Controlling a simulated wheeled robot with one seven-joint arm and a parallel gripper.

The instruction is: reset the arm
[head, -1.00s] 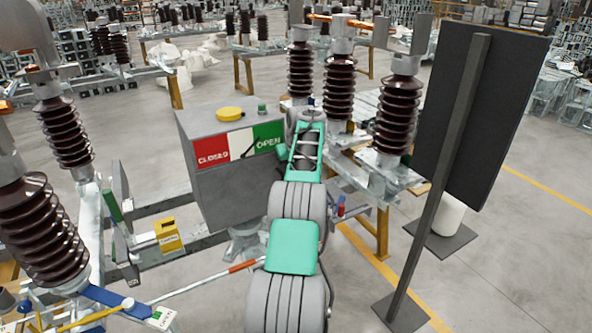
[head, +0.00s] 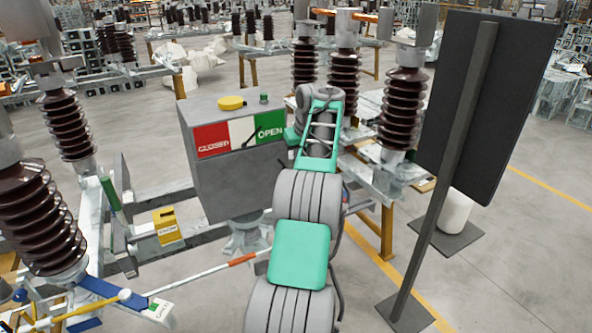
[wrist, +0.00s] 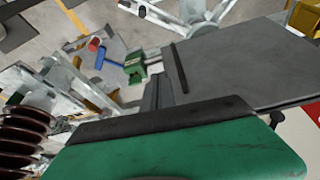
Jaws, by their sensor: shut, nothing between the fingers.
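My arm (head: 301,254), grey with green covers, rises from the bottom of the head view and reaches away in front of the control box's right side. Its far end hides my gripper in that view. In the wrist view a broad green part of my own with a dark edge fills the bottom. Beyond it, the dark fingers of my gripper (wrist: 159,92) are together with nothing between them.
The grey control box (head: 232,180) has red CLOSED and green OPEN panels and a yellow button (head: 231,103). Brown ribbed insulators (head: 403,108) stand behind and left. A dark board (head: 490,90) on a post stands right.

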